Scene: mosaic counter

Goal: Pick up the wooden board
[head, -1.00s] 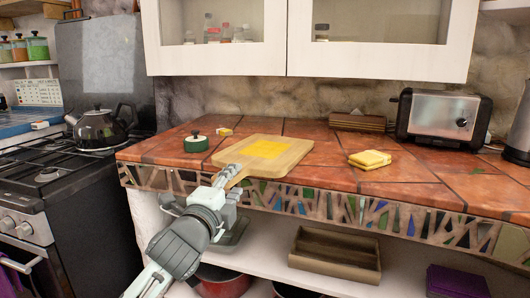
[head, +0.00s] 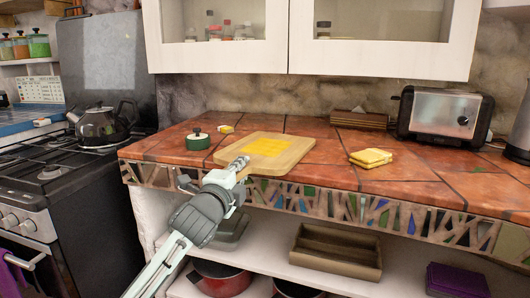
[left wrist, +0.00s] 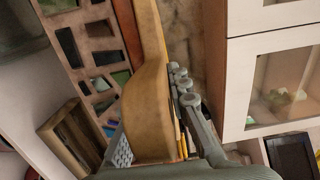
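The wooden board (head: 292,158) lies flat on the tiled counter near its front edge, with a yellow patterned patch on its top. My left gripper (head: 240,166) is at the board's front left corner and hides its handle in the head view. In the left wrist view the board's handle (left wrist: 151,105) runs between my two fingers. One finger (left wrist: 187,105) is on the upper side and the other, with a ridged pad (left wrist: 122,152), on the lower side. A narrow gap shows beside the upper finger, so the gripper looks open around the handle. My right gripper is not in view.
The mosaic counter edge (head: 330,203) and a shelf with a wooden tray (head: 337,249) are below.

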